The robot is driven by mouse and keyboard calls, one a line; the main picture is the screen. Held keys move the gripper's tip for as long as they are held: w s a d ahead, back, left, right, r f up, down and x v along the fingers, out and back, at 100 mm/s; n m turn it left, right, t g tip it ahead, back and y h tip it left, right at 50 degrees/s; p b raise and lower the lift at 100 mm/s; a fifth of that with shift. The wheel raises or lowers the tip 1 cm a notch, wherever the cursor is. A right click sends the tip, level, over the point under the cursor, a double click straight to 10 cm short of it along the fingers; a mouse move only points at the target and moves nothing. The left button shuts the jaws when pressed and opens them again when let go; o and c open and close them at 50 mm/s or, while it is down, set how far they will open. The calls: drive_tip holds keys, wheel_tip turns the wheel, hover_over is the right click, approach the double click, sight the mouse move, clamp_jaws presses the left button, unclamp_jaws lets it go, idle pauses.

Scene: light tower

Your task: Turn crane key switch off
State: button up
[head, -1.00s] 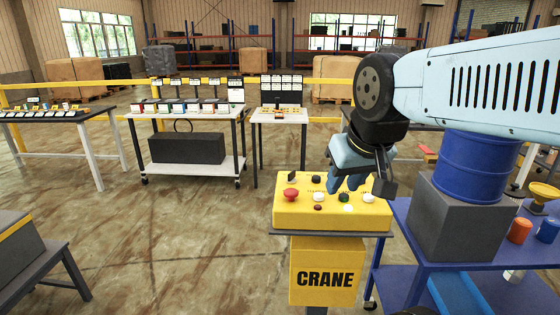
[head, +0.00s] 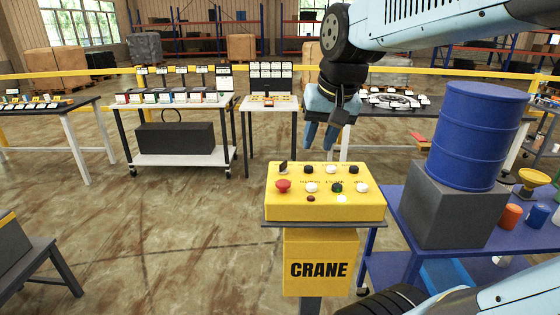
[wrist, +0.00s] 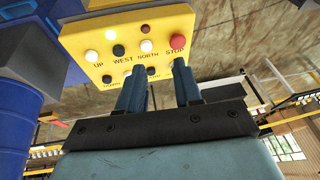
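The yellow crane control box (head: 325,205) stands on a pedestal with a CRANE sign (head: 320,268). Its key switch (head: 283,168) is a small dark upright piece at the back left corner, behind the red stop button (head: 283,186). My gripper (head: 321,138) is above and behind the box, pointing down, apart from it. In the wrist view the gripper (wrist: 159,84) is open with nothing between its two blue fingers. The box (wrist: 125,35) also shows there, with the red STOP button (wrist: 177,41); the right finger covers most of the key switch area.
Black, white and green buttons and a bright white lamp (head: 342,199) share the box top. A blue table (head: 400,240) at the right holds a grey block (head: 455,205) with a blue barrel (head: 475,135). Floor left of the box is clear.

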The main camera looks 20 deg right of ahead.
drive_tip(key=w+m+g, duration=0.2)
drive_tip(key=w+m, duration=0.1)
drive_tip(key=w, duration=0.7)
drive_tip(key=m+g, duration=0.2)
drive_tip(key=m, duration=0.2)
approach(284, 162)
drive_tip(key=shift+h, duration=0.3)
drive_tip(key=f, duration=0.9)
drive_tip(key=shift+a+f, duration=0.2)
drive_tip(key=shift+a, duration=0.2)
clamp_jaws()
